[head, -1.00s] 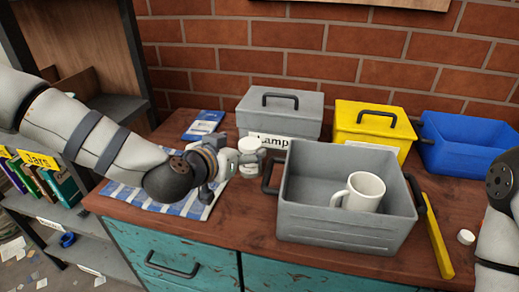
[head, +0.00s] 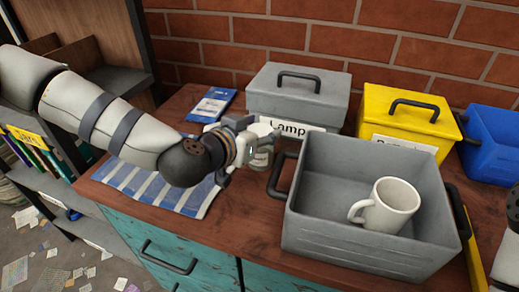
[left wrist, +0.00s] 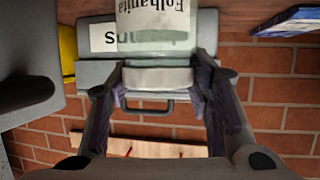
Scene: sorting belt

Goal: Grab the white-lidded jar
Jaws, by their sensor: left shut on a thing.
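The white-lidded jar (head: 262,158) is a small clear jar, partly hidden behind my left gripper, just left of the grey open bin. My left gripper (head: 256,138) is shut on it at the lid. In the left wrist view the jar (left wrist: 156,25) has a printed label and pale green contents. Its white lid (left wrist: 158,78) sits between the two fingers of my left gripper (left wrist: 160,82). I cannot tell whether the jar's base touches the wooden top. My right gripper is not in view.
The open grey bin (head: 375,250) holds a white mug (head: 392,205). Behind stand a lidded grey box (head: 295,98) with a "Lamp" label, a yellow box (head: 408,120) and a blue bin (head: 495,145). A striped blue cloth (head: 150,190) and a blue packet (head: 212,104) lie left.

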